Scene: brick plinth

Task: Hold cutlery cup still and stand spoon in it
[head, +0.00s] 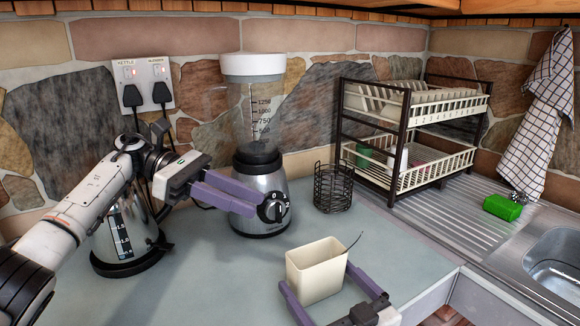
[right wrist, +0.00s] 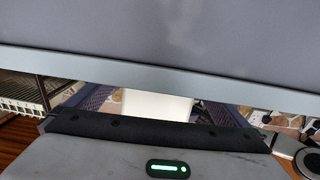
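The cutlery cup, a cream rectangular cup (head: 314,272), stands upright near the front of the counter. A thin dark handle (head: 354,242), perhaps the spoon's, slants up and right from its rim; its lower end is hidden. My right gripper (head: 317,277) is open, one purple finger on either side of the cup. In the right wrist view the cup (right wrist: 157,106) shows between the fingers, with a small gap at the left one. My left gripper (head: 249,200) is in front of the blender, pointing right, away from the cup; no object shows in it, and its finger gap is unclear.
The blender (head: 262,150) stands behind my left gripper, with a kettle (head: 125,240) at left. A black wire holder (head: 333,188) stands behind the cup. A dish rack (head: 420,130), a green sponge (head: 502,207) and the sink (head: 556,262) are at right. The counter left of the cup is clear.

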